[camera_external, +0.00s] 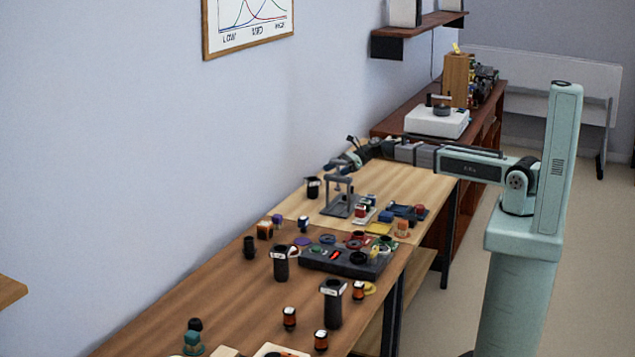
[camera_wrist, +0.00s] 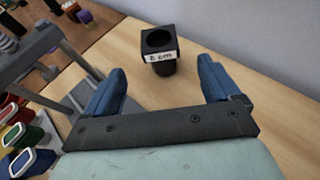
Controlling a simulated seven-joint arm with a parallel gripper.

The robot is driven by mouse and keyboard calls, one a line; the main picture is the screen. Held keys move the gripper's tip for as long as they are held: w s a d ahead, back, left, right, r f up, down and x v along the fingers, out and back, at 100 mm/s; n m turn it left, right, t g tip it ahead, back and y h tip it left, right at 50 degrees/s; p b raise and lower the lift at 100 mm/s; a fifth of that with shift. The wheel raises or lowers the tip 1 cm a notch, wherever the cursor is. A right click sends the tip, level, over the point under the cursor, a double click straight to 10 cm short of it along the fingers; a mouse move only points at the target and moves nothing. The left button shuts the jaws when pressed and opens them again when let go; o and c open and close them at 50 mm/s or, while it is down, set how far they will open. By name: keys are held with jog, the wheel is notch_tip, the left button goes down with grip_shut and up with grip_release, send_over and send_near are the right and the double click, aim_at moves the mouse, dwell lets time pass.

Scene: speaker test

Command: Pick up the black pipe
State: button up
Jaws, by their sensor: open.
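A short black pipe (camera_wrist: 163,68) with a white label reading what looks like "8 cm" stands upright on the light wood table, ahead of my gripper in the wrist view. It shows in the external view (camera_external: 313,190) near the wall. My gripper (camera_wrist: 161,75) is open, its two blue fingers spread to either side of the pipe's line, with nothing between them but the view of the pipe. In the external view my gripper (camera_external: 339,166) is above the table, just right of and above the pipe.
A grey stand (camera_external: 341,194) rises close to the right of the short pipe; it shows at left in the wrist view (camera_wrist: 45,57). Coloured parts (camera_wrist: 23,135) lie beyond it. A dark tray (camera_external: 318,262) sits on the brown table. The wall is close behind the pipe.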

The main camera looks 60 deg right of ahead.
notch_tip(320, 180, up, 14)
jog(key=s+a+n+g+y, duration=0.2)
jog(key=s+a, duration=0.1)
jog(key=a, duration=1.5)
jog(key=s+a+n+g+y, duration=0.1)
jog(key=s+a+n+y, duration=0.15)
jog(key=a, duration=1.55)
jog(key=s+a+n+g+y, duration=0.2)
jog(key=s+a+g, duration=0.1)
jog(key=s+a, duration=1.35)
jog(key=s+a+n+g+y, duration=0.2)
jog(key=s+a+g, duration=0.1)
jog(key=s+a, duration=1.35)
send_near(328, 290)
jog(key=a, duration=0.9)
jog(key=shift+r, duration=0.1)
jog(key=c, duration=1.4)
